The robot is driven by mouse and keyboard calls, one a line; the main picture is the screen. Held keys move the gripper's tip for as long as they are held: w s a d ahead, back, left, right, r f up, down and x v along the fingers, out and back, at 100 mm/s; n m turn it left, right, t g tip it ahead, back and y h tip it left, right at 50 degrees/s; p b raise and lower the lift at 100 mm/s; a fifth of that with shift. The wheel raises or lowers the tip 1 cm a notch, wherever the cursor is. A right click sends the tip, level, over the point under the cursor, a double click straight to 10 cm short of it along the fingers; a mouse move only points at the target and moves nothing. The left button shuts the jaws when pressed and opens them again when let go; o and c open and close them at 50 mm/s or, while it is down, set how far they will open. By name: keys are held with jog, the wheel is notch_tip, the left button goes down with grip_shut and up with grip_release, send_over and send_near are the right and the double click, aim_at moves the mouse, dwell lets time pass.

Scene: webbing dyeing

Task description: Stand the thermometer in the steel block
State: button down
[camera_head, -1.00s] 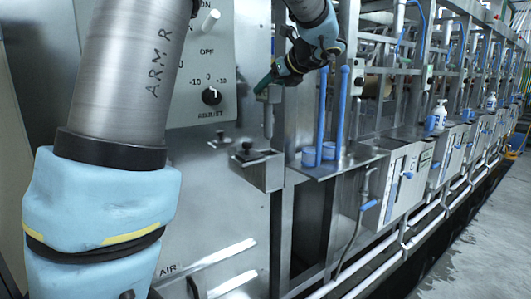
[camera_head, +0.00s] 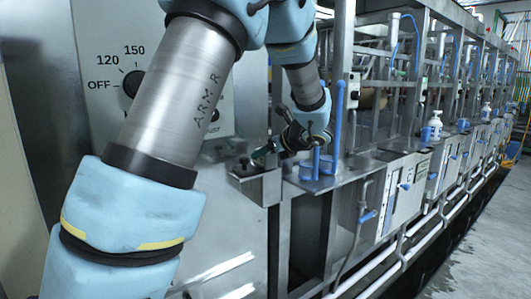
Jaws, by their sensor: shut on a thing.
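The thermometer (camera_head: 264,154) shows as a small dark green piece at my gripper's tips. My gripper (camera_head: 277,147) is shut on it, reaching in from the right. The steel block (camera_head: 257,187) is the small grey box fixed to the front of the machine, just below the thermometer. The green part is right over the block's top, towards its right side. The stem below it is not clearly seen, so I cannot tell how far it is inside the block.
A dark knob (camera_head: 244,164) stands on the block's left side. Blue cups (camera_head: 322,166) and an upright blue pipe (camera_head: 339,115) stand on the steel shelf close to the right of my gripper. A control panel (camera_head: 125,80) is behind my arm.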

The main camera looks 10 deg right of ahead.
jog(key=shift+f, duration=0.15)
jog(key=shift+c, duration=1)
grip_release()
jog(key=shift+s+d+r, duration=0.1)
jog(key=shift+s+r, duration=0.05)
jog(key=shift+r, duration=0.1)
jog(key=b+v, duration=0.2)
jog(key=v, duration=0.9)
jog(key=shift+s, duration=0.3)
jog(key=shift+d+r, duration=0.1)
jog(key=shift+d, duration=0.05)
